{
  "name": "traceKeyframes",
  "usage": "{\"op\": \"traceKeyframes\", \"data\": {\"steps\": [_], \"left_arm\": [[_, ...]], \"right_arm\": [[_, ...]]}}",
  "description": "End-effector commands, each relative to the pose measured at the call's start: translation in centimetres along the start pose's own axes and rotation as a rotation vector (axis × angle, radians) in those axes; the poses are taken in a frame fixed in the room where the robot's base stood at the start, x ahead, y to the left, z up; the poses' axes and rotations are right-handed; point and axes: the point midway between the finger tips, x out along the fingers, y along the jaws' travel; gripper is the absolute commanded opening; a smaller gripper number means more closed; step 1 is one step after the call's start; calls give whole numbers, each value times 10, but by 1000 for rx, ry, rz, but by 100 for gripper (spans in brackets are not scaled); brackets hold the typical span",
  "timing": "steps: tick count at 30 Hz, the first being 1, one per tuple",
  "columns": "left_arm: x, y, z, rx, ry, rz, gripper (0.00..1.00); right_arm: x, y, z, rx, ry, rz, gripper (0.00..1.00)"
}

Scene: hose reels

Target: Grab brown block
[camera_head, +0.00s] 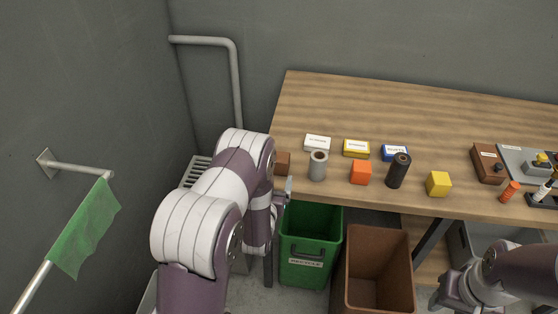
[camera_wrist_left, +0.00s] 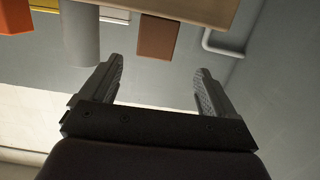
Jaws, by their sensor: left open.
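The brown block (camera_head: 284,161) stands at the near left part of the wooden table (camera_head: 440,115), partly hidden by my left arm. In the left wrist view, which looks inverted, the brown block (camera_wrist_left: 158,37) shows beyond the fingertips, roughly between their lines. My left gripper (camera_wrist_left: 160,75) is open and empty, apart from the block. In the head view my left gripper (camera_head: 284,192) is mostly hidden by its arm, near the table's front edge. My right gripper (camera_head: 445,290) is low at the right, in front of the table; its jaws are unclear.
A grey cylinder (camera_head: 318,167) stands just right of the brown block. An orange block (camera_head: 361,173), dark roll (camera_head: 398,171) and yellow block (camera_head: 438,184) follow along the front. A green bin (camera_head: 310,263) and brown bin (camera_head: 378,270) stand below. A wall pipe (camera_head: 237,85) is behind left.

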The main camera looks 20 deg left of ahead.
Motion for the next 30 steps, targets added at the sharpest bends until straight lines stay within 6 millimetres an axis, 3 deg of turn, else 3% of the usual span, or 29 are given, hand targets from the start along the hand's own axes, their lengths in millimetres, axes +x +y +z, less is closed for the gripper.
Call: {"op": "traceKeyframes", "data": {"steps": [6, 18, 27, 30], "left_arm": [[48, 0, -3, 1, 9, 1, 89], [110, 5, -4, 0, 8, 1, 89], [120, 5, -2, 0, 6, 1, 89], [120, 5, -2, 0, 6, 1, 57]], "right_arm": [[-9, 0, -1, 0, 0, 0, 43], [-25, 0, -3, 0, 0, 0, 43], [-25, 0, -3, 0, 0, 0, 43], [-25, 0, -3, 0, 0, 0, 43]]}}
